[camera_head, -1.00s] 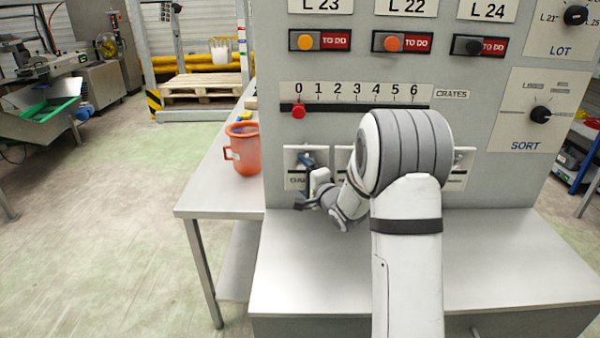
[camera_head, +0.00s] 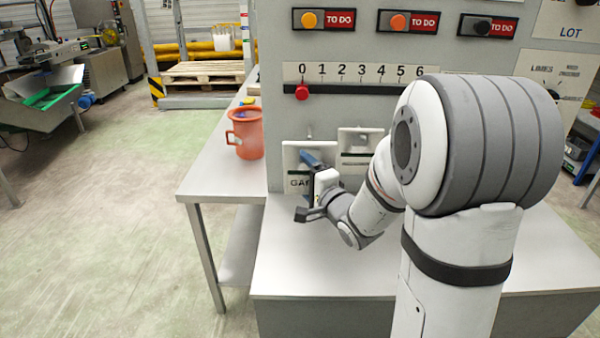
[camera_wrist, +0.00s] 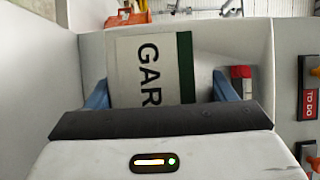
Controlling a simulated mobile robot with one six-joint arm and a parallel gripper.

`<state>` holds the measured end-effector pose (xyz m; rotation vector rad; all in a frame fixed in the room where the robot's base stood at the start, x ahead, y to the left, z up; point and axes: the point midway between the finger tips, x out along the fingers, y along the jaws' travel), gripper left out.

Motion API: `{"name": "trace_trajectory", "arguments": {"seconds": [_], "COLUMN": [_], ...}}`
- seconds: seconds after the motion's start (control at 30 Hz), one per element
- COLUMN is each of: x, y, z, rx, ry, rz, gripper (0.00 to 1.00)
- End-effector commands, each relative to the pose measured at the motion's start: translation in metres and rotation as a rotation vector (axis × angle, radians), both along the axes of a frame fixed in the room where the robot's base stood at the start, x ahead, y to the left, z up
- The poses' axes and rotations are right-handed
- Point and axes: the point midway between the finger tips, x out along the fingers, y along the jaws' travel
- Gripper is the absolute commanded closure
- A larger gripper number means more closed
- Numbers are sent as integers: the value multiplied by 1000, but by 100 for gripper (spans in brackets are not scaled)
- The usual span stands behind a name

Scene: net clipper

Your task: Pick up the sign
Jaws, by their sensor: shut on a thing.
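The sign (camera_head: 291,160) is a white plate with black lettering and a dark green stripe. In the wrist view the sign (camera_wrist: 130,60) shows the letters "GAR", turned sideways, between the two blue fingers. My gripper (camera_head: 312,162) is shut on it; in the wrist view the gripper (camera_wrist: 160,92) has one finger at each side edge of the plate. The sign sits lower than its neighbour on the panel, with a bare peg (camera_head: 309,132) above it. My gripper hides part of its face in the head view.
A second white sign (camera_head: 352,138) hangs just right of the held one. An orange mug (camera_head: 247,135) stands on the side table (camera_head: 205,165) to the left. The grey ledge (camera_head: 290,265) below is clear. A red slider knob (camera_head: 302,92) juts out above.

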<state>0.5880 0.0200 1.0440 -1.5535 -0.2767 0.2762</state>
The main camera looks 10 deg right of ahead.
Motion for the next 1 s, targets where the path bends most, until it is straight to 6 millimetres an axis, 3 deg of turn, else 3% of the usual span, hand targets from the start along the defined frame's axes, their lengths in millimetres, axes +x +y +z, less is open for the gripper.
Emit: {"name": "trace_trajectory", "arguments": {"seconds": [0.03, 0.3, 0.5, 0.7, 0.97, 1.0], "x": [0, 0, 1, 1, 1, 1], "y": [0, -1, 0, 0, 0, -1], "z": [16, 77, 111, 123, 124, 124], "rx": [-2, -2, -2, 0, 0, 0], "ry": [-8, -6, -4, -1, 0, 0], "rz": [-1, -2, 0, -1, -1, -1], "gripper": [46, 46, 46, 46, 46, 24]}}
